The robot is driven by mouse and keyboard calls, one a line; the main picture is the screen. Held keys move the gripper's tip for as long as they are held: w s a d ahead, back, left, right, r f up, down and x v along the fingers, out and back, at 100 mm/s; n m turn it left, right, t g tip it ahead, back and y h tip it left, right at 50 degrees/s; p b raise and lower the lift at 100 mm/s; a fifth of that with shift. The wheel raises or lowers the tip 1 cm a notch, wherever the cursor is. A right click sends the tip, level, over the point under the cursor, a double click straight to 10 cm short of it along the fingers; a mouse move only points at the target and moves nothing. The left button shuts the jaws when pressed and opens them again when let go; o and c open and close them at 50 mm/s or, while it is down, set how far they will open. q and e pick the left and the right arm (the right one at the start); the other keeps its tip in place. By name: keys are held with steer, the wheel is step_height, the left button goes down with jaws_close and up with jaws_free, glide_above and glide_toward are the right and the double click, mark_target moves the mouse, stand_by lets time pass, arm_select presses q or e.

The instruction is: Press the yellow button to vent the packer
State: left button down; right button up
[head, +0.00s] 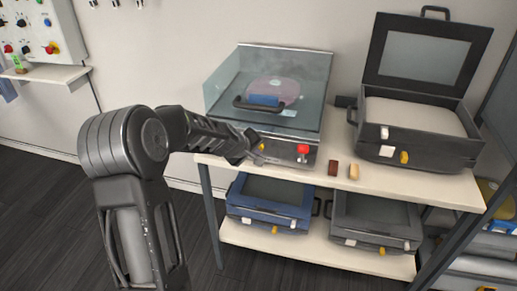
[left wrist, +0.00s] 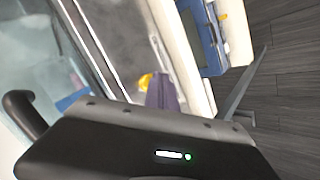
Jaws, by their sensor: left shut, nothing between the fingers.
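The packer (head: 290,135) is a box with a clear lid, standing on the upper shelf in the head view. Its front panel carries a yellow button (head: 262,147) on the left and a red button (head: 303,149) on the right. My left gripper (head: 249,146) is shut and empty, with its tip just left of the yellow button. In the left wrist view the yellow button (left wrist: 146,80) shows beside the fingertip (left wrist: 164,93), partly hidden. I cannot tell whether they touch. My right gripper is not in view.
A dark handle (head: 265,105) and a round pink item (head: 273,89) show at the packer. Small red-brown (head: 333,168) and tan (head: 353,171) blocks lie on the shelf (head: 420,188). An open black case (head: 425,150) stands right; blue (head: 268,205) and grey (head: 372,220) cases sit below.

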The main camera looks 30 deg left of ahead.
arm_select(q)
steer(key=shift+w, duration=0.15)
stand_by(0.4)
steer(key=shift+s+d+b, duration=0.2)
steer(key=shift+s+b, duration=0.2)
steer(key=shift+s, duration=0.4)
steer(key=s, duration=0.1)
steer(key=s+d+b, duration=0.1)
steer(key=s, duration=0.2)
steer(key=shift+s+d+b, duration=0.3)
steer(key=shift+s+d, duration=0.05)
stand_by(0.7)
